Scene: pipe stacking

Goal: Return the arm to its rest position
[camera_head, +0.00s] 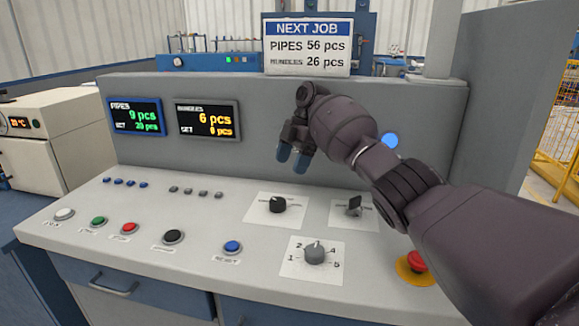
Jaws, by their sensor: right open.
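My right arm (387,180) comes in from the lower right and reaches over the control console. Its dark gripper (292,158) points down, with blue fingertips a little apart and nothing between them. The gripper is open and hangs above the panel, behind the black rotary knob (278,204), apart from it in the picture. My left arm and gripper are not in view.
The sloped console (150,250) holds a row of coloured buttons, a numbered dial (315,252), another knob (353,205) and a red emergency button (417,261) close to my forearm. Two displays (207,120) and a job sign (307,47) stand behind. A yellow fence (560,125) is right.

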